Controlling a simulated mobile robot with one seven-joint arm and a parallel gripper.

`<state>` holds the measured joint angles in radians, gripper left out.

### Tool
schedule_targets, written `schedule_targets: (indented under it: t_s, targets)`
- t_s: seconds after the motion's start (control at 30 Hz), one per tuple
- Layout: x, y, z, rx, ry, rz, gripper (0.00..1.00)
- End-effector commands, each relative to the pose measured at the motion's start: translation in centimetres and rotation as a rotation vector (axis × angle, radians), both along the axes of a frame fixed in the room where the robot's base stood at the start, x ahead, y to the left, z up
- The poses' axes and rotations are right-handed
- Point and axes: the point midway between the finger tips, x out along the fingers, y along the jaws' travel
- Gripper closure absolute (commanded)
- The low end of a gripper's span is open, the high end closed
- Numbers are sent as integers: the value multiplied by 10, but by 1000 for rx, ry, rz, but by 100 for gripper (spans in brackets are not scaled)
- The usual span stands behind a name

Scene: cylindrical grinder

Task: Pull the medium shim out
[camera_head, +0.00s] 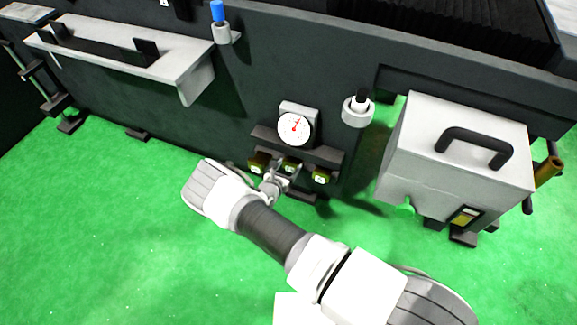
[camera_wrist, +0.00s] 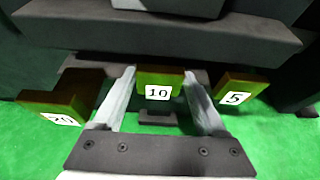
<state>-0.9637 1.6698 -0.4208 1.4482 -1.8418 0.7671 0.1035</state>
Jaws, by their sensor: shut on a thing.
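Three olive-yellow shims with white number labels sit in a row under a dark ledge on the machine front. The middle one, labelled 10 (camera_wrist: 158,78), lies between the fingers of my gripper (camera_wrist: 160,85), which is shut on it. It also shows in the head view as the middle shim (camera_head: 290,167), just beyond my gripper (camera_head: 282,176). The shim labelled 20 (camera_wrist: 58,106) is to the left and the shim labelled 5 (camera_wrist: 240,90) to the right, both outside the fingers. The back of the middle shim is hidden under the ledge.
A round dial gauge (camera_head: 295,127) stands above the dark ledge (camera_head: 318,152). A light grey box with a black handle (camera_head: 457,145) stands to the right. A grey shelf (camera_head: 150,45) juts out at the upper left. The green floor (camera_head: 110,230) in front is clear.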

Motion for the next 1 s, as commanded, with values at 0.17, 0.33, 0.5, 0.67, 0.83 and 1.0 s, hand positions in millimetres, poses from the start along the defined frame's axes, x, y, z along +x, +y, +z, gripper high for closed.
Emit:
schedule_targets:
  t_s: [0.17, 0.33, 0.5, 0.67, 0.83, 1.0]
  targets:
    - [-13, 5, 2, 0, 2, 1, 100]
    - [-43, 16, 3, -2, 2, 3, 100]
    - [-52, 19, -1, 0, 1, 0, 100]
    - [-53, 19, -1, 0, 2, -1, 100]
    - [-53, 19, -1, 1, 2, 0, 0]
    - [-51, 19, 0, 1, 0, 0, 0]
